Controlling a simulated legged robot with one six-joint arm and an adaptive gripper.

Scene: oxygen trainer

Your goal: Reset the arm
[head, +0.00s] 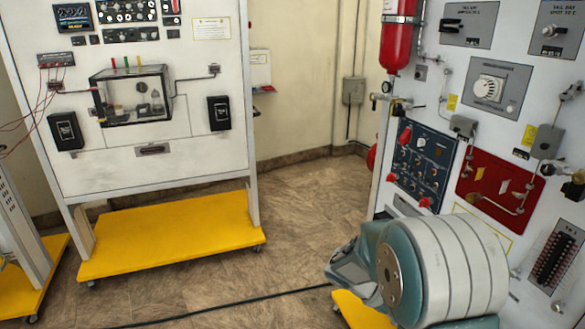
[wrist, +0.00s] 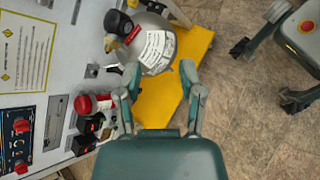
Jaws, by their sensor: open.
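My gripper (wrist: 160,72) shows in the wrist view with its two teal fingers spread apart and nothing between them. Beyond the fingers is a grey metal cylinder (wrist: 160,45) with a white label, beside a white panel. I cannot tell the gap between the fingertips and the cylinder. In the head view my arm, teal with a banded white-grey part, fills the lower right in front of the right-hand panel. My gripper's fingers cannot be made out there.
The right-hand trainer panel (head: 450,100) carries a red cylinder (head: 398,40), gauges, valves and a red plate (head: 484,172). Another white panel (head: 185,170) stands on a yellow wheeled base (head: 165,238) at left. A black cable (head: 230,303) crosses the brown floor. Open floor (head: 310,215) lies between the panels.

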